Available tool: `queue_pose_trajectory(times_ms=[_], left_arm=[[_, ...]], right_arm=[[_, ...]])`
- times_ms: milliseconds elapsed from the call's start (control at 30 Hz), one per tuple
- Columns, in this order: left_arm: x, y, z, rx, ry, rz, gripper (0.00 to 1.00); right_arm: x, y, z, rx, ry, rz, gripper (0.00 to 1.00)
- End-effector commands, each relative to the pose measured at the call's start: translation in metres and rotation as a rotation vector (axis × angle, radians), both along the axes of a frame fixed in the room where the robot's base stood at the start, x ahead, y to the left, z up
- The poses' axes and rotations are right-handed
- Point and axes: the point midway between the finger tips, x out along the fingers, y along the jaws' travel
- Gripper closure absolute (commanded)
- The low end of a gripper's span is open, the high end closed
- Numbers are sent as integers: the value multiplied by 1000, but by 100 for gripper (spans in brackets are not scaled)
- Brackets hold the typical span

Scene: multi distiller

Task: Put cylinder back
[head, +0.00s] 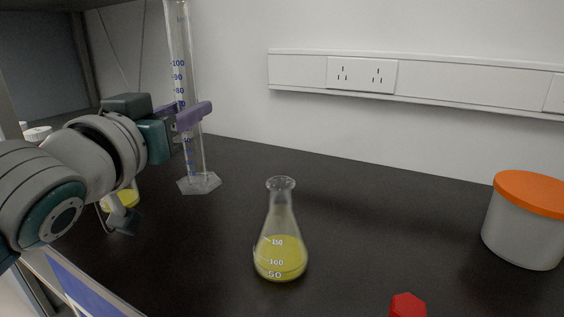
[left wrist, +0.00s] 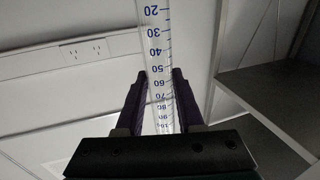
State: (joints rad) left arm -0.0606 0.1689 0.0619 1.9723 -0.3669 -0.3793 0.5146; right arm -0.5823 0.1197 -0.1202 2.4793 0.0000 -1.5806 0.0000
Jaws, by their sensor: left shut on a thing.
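The graduated cylinder (head: 181,50) is tall and clear with blue marks, and stands upright at the back left of the dark bench in the head view. Its hexagonal foot (head: 199,183) appears to rest on the bench top. My left gripper (head: 194,114) is shut on the cylinder at about mid-height, with purple fingers on either side. In the left wrist view the cylinder (left wrist: 155,45) runs between the fingers (left wrist: 160,90). No liquid is clearly visible in it. My right gripper is not in view.
A conical flask (head: 281,250) with yellow liquid stands mid-bench. An orange-lidded tub (head: 525,225) is at right, and a red object (head: 408,305) at the front edge of view. Another yellow-bottomed vessel (head: 124,199) is partly hidden behind my left arm. Bench between flask and tub is clear.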

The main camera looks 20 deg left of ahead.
Motion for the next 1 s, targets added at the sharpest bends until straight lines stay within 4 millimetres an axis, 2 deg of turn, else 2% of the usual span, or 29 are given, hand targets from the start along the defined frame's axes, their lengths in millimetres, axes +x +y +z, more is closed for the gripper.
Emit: queue_pose_trajectory(times_ms=[33, 167, 400, 867, 900, 1000], left_arm=[[0, 0, -10, 1, 0, 0, 100], [0, 0, -19, 1, -2, 0, 100], [0, 0, -56, 0, 0, 1, 100], [0, 0, -64, 1, -2, 0, 100], [0, 0, -63, 1, -1, 0, 60], [0, 0, -63, 1, -1, 0, 49]], right_arm=[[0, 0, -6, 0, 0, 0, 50], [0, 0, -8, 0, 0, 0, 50], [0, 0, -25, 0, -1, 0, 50], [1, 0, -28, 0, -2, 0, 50], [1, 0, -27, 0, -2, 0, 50], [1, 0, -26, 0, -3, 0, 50]])
